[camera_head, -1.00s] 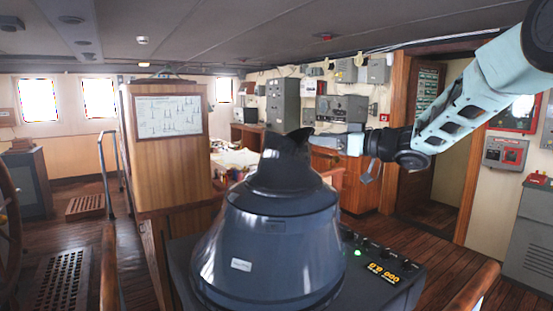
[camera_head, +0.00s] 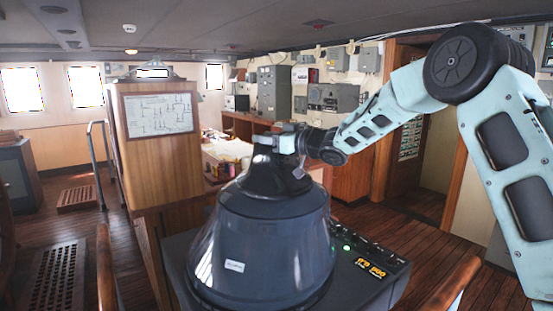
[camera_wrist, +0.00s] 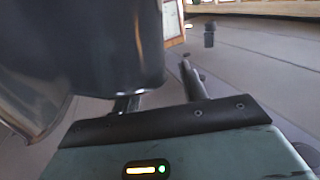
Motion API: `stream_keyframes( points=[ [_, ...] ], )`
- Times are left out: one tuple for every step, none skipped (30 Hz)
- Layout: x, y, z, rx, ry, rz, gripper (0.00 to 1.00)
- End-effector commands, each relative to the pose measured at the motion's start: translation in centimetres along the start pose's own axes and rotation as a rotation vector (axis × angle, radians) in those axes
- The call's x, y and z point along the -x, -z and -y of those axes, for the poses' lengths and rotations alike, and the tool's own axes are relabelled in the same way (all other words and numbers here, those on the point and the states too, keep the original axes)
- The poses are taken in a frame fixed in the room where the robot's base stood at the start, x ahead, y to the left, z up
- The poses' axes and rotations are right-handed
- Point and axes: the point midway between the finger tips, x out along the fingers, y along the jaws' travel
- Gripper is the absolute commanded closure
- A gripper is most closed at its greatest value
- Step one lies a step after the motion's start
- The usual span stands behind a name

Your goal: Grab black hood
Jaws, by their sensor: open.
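The black hood (camera_head: 262,235) is a large, dark, glossy cone with a narrow top and a small white label. It stands upright on a console. My gripper (camera_head: 268,141) is at the hood's narrow top in the head view, with its jaws open. The gripper partly covers the top edge there. In the wrist view the dark hood (camera_wrist: 110,45) fills the upper left, close to the gripper (camera_wrist: 156,84). It hides part of the left finger, while the right finger shows clear to its right. I cannot tell whether either finger touches the hood.
The console (camera_head: 365,262) has a green light and orange digits to the hood's right. A wooden cabinet (camera_head: 165,160) with a framed chart stands to the left. A wooden rail (camera_head: 445,285) is at the lower right. Open plank floor lies to the right.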

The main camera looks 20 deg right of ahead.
Motion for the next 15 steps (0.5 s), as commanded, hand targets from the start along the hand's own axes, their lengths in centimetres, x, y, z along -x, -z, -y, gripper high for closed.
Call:
stream_keyframes(
  points=[
    [-0.51,0.14,0.02,-0.001,0.001,0.000,0.57],
    [-0.71,0.11,0.02,-0.001,0.001,0.000,0.57],
    [-0.89,0.08,0.03,0.000,0.001,0.000,0.57],
    [-0.97,0.05,0.04,0.000,0.001,0.000,0.57],
    [-1.01,0.02,0.04,0.001,0.001,0.000,0.57],
    [-1.02,-0.02,0.03,0.001,0.000,0.000,0.57],
    [-1.00,-0.03,0.03,0.001,0.000,0.000,0.57],
    [-0.99,-0.04,0.03,0.001,0.000,0.000,0.57],
    [-0.98,-0.05,0.02,0.001,0.000,0.000,0.57],
    [-0.98,-0.05,0.02,0.001,0.000,0.000,0.57],
    [-0.97,-0.05,0.02,0.001,0.000,0.000,0.63],
    [-0.97,-0.05,0.02,0.001,0.000,0.000,0.74],
    [-0.96,-0.05,0.02,0.001,0.000,0.000,0.82],
    [-0.96,-0.06,0.02,0.001,0.000,0.000,0.91],
    [-0.96,-0.07,0.02,0.000,0.000,0.001,1.00]
  ],
)
